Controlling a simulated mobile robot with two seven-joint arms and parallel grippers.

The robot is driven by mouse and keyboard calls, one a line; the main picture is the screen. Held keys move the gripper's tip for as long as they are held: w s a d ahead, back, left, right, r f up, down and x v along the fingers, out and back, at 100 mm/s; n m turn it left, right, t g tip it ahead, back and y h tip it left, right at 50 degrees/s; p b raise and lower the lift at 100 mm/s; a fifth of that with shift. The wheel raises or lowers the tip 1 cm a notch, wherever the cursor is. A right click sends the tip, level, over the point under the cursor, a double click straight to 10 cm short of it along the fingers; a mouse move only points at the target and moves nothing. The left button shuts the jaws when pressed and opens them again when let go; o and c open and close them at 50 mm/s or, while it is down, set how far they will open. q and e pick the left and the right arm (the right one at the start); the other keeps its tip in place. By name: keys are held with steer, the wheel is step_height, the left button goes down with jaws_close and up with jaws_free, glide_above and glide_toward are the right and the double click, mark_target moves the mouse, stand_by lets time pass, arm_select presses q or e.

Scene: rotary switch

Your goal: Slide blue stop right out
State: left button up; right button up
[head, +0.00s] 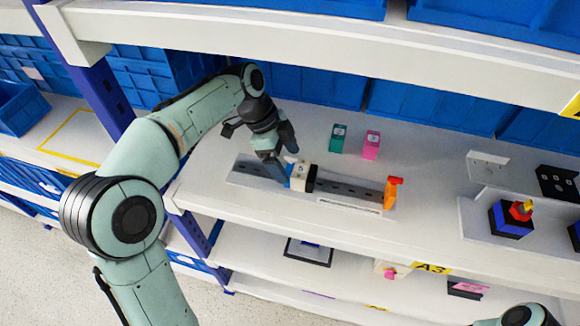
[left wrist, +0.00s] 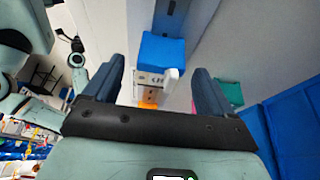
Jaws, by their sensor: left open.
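A grey rail (head: 345,188) with a dark slotted track lies along the middle shelf. The blue stop (left wrist: 162,52) sits on the rail beside a white and black block (head: 303,177) with a white knob; in the head view my gripper partly hides the blue. An orange stop (head: 391,192) stands at the rail's right end. My left gripper (left wrist: 159,68) is open; in the left wrist view the blue stop shows between its fingers, with a gap on each side. In the head view my left gripper (head: 276,165) is at the rail's left half. My right gripper is not in view.
A green box (head: 338,138) and a pink box (head: 371,145) stand behind the rail. A blue and black switch with a red and yellow knob (head: 521,210) stands at the right. Shelf beams run above and below. The shelf right of the rail is partly clear.

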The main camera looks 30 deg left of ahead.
arm_select(q)
steer(key=shift+x, duration=1.35)
steer(key=c, duration=1.4)
steer(key=s+a, duration=0.1)
steer(key=a, duration=0.3)
steer(key=s+a, duration=0.1)
steer(key=a, duration=0.3)
steer(key=s+a, duration=0.1)
steer(key=a, duration=0.4)
steer(key=shift+a+r, duration=0.1)
steer(key=shift+c, duration=0.2)
steer(key=o, duration=1.4)
steer(key=shift+a, duration=0.1)
steer(key=shift+o, duration=0.2)
steer(key=shift+p, duration=0.3)
